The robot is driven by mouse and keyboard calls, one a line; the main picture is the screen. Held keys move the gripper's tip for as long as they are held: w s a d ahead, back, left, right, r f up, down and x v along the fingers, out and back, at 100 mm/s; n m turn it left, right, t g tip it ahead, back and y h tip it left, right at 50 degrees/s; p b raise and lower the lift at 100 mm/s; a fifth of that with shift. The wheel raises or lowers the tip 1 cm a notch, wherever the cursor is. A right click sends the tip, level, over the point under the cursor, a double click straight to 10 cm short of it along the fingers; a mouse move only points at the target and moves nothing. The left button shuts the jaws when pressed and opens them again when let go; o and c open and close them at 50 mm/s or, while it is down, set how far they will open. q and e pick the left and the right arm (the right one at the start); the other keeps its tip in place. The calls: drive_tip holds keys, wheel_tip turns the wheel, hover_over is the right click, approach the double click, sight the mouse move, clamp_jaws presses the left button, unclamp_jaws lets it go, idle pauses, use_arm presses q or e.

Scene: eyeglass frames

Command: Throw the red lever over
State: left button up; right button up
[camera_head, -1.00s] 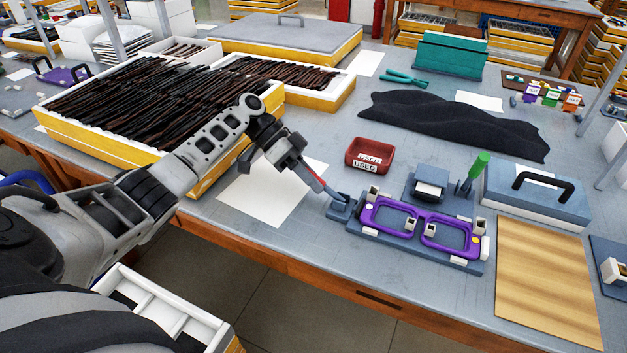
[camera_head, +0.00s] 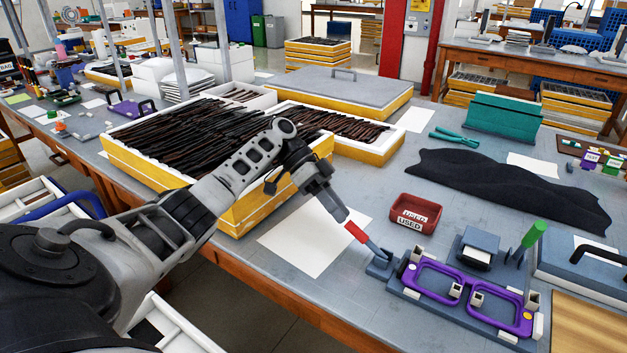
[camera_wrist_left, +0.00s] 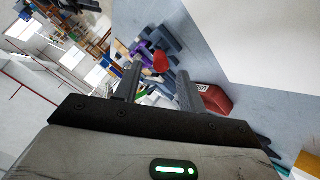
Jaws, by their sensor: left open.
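The red lever (camera_head: 355,232) has a red grip on a grey shaft. It leans to the left from a small blue-grey base (camera_head: 381,265) at the left end of the purple glasses-frame fixture. My left gripper (camera_head: 338,212) is open at the upper end of the red grip. In the left wrist view the red grip (camera_wrist_left: 160,62) shows ahead, between the two dark fingers (camera_wrist_left: 157,82). I cannot tell whether a finger touches it. The purple glasses frame (camera_head: 467,293) lies in the fixture. My right gripper is not in view.
A red tray marked USED (camera_head: 415,213) stands behind the fixture. A green-handled lever (camera_head: 533,236) rises at its right. A white sheet (camera_head: 300,246) lies left of the lever base. Yellow-sided trays of dark frames (camera_head: 225,195) stand behind my left arm. Black cloth (camera_head: 500,183) lies at the back right.

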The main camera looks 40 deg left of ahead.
use_arm(q)
drive_tip(key=b+v, duration=0.1)
drive_tip(key=v, duration=0.8)
drive_tip(key=shift+a+r, duration=0.2)
drive_tip(key=shift+a, duration=0.05)
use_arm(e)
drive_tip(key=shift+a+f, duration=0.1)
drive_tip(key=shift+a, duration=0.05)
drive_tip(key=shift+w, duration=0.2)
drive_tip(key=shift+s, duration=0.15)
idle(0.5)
